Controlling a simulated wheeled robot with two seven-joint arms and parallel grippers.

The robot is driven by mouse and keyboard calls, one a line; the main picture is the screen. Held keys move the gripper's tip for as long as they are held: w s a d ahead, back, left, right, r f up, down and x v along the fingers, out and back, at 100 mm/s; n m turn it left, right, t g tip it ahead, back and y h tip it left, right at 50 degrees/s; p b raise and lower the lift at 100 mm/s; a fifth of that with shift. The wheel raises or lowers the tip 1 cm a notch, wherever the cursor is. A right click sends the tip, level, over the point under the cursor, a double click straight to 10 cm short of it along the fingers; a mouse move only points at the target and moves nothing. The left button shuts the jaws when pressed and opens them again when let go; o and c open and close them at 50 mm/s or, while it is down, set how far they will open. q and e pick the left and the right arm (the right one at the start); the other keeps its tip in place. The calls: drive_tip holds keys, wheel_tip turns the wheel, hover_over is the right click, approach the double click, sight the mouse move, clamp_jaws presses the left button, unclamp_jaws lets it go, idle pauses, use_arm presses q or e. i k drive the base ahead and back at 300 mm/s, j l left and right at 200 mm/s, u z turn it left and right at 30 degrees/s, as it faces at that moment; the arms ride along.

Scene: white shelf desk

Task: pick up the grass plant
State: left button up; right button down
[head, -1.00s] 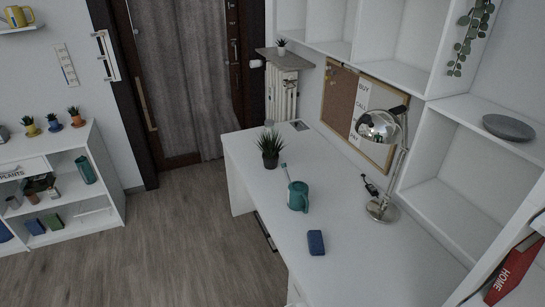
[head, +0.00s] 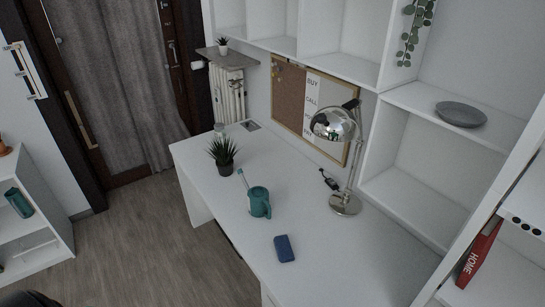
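The grass plant (head: 222,152), with spiky green leaves in a dark pot, stands upright on the far left part of the white desk (head: 330,262). Nothing touches it. Neither of my grippers can be made out in the head view. Only a dark rounded piece, cut off by the frame, shows at the bottom left edge, and I cannot tell what it is.
A teal watering can (head: 260,203) stands near the plant, its spout towards it. A blue box-like item (head: 284,248) lies nearer. A chrome lamp (head: 345,203) stands towards the wall. White shelves (head: 420,165) rise along the right. The front desk surface is clear.

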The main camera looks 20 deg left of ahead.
sight(224, 161)
drive_tip(key=i+j+z, duration=0.2)
drive_tip(key=j+z, duration=0.25)
drive_tip(key=j, duration=0.75)
drive_tip(key=j+z, duration=0.45)
drive_tip(key=j, duration=0.7)
drive_tip(key=i, duration=0.05)
